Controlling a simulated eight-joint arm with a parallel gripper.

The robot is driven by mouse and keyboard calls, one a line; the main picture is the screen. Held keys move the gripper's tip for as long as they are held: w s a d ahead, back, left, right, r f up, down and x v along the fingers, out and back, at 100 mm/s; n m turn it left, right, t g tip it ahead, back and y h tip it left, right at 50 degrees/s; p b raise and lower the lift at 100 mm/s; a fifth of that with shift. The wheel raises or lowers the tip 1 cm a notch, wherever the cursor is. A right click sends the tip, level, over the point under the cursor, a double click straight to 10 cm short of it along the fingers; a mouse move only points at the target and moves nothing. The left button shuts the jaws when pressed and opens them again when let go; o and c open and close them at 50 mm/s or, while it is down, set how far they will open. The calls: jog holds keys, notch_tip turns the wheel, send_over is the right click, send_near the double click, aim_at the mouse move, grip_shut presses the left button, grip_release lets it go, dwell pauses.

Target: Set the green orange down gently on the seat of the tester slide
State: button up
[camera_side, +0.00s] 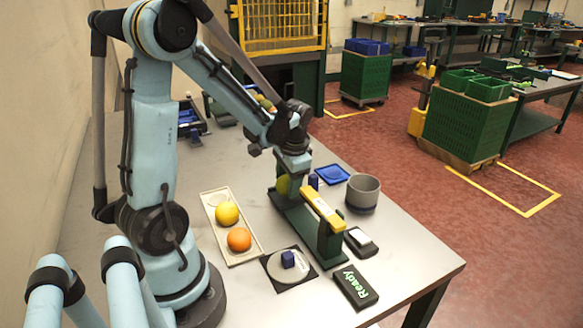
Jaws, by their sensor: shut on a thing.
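The green orange (283,185) is a yellow-green ball, partly hidden at the far end of the tester slide. My gripper (288,178) points down over it and is shut on it. The fingers barely show. The tester slide (297,220) is a dark green frame with a yellow bar (322,208) along its top. Its seat is hidden behind the fruit and the gripper, so I cannot tell whether the fruit touches it.
Left of the slide, a beige tray (246,256) holds a yellow fruit (227,213) and an orange one (239,239). A grey cup (363,191), blue dish (332,174), round plate with a blue cube (288,259) and "Ready" display (356,287) stand nearby.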

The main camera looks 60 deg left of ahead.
jog(key=shift+f, duration=0.15)
dwell(0.5)
jog(key=o, duration=1.1)
jog(key=shift+o, duration=0.2)
